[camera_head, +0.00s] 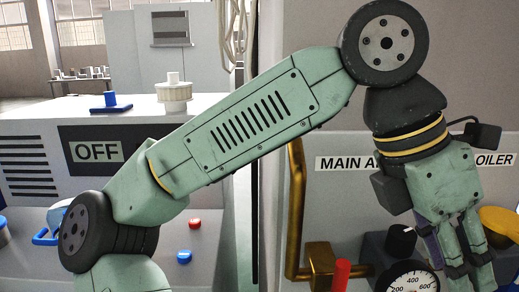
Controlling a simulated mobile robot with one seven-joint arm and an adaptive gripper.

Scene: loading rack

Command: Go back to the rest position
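My gripper (468,268) is at the lower right, at the end of my green arm. It points down in front of a grey panel and hangs beside a round gauge (410,279) at the bottom edge. Its fingers sit close together, and the frame does not show clearly whether they are open or shut. I see nothing held between them. My arm reaches across the middle from the lower left, up to a joint at the top right, then down.
A panel label (338,163) starting "MAIN" is partly behind my arm. Near my gripper are a brass pipe (295,215), a red cylinder (341,275), a black knob (401,239) and a yellow knob (501,221). An "OFF" sign (97,152) and red and blue buttons are at left.

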